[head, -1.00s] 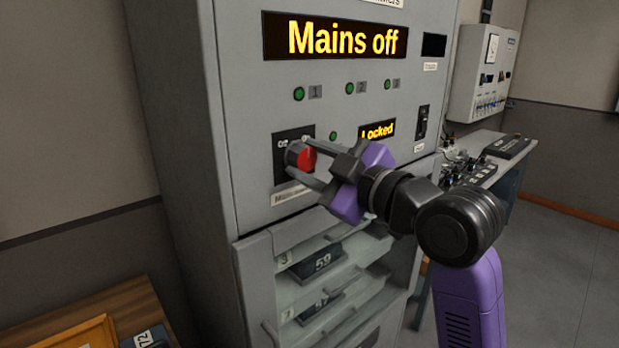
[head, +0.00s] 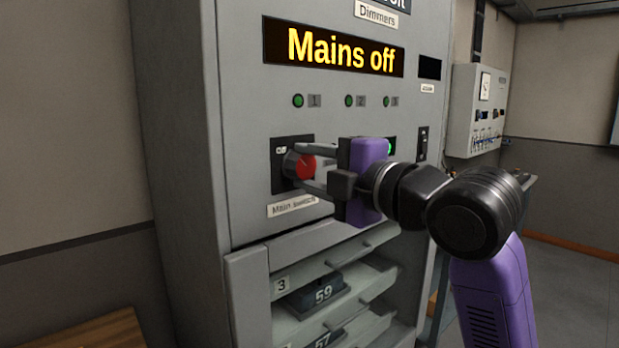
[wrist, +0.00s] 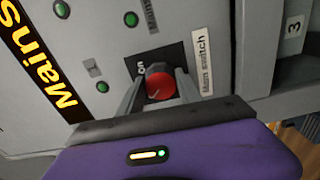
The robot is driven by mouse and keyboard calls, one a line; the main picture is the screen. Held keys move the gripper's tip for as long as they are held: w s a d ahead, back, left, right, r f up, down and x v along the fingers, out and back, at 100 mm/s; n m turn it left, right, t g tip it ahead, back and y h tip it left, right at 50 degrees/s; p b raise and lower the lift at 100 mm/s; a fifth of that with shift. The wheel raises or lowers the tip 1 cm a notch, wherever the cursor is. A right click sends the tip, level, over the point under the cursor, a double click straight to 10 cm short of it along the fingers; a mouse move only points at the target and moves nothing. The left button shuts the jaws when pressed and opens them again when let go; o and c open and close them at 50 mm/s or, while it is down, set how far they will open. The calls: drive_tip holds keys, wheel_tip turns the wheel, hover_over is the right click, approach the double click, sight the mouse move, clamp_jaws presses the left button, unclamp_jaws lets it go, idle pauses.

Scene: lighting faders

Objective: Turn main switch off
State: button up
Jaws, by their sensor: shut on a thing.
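The main switch is a round red knob (head: 306,167) on a black plate (head: 280,150) on the grey cabinet, above a "Main switch" label (head: 293,207). In the wrist view the red knob (wrist: 160,84) shows a pale pointer line, and "on" is printed on the plate beside it. My gripper (head: 309,166) is shut on the knob, one finger above and one below it in the head view. In the wrist view its fingers lie on both sides of the knob. The large display (head: 334,48) reads "Mains off".
Several green lamps (head: 298,101) sit under the display. Below the switch is an open rack with numbered modules (head: 322,294). A wall panel (head: 478,112) stands at the right.

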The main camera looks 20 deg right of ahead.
drive_tip(key=shift+f+n, duration=0.1)
drive_tip(key=shift+n, duration=0.3)
drive_tip(key=o, duration=1.4)
drive_tip(key=shift+c, duration=0.2)
drive_tip(key=b+v, duration=0.1)
drive_tip(key=v, duration=0.6)
drive_tip(key=shift+s, duration=0.4)
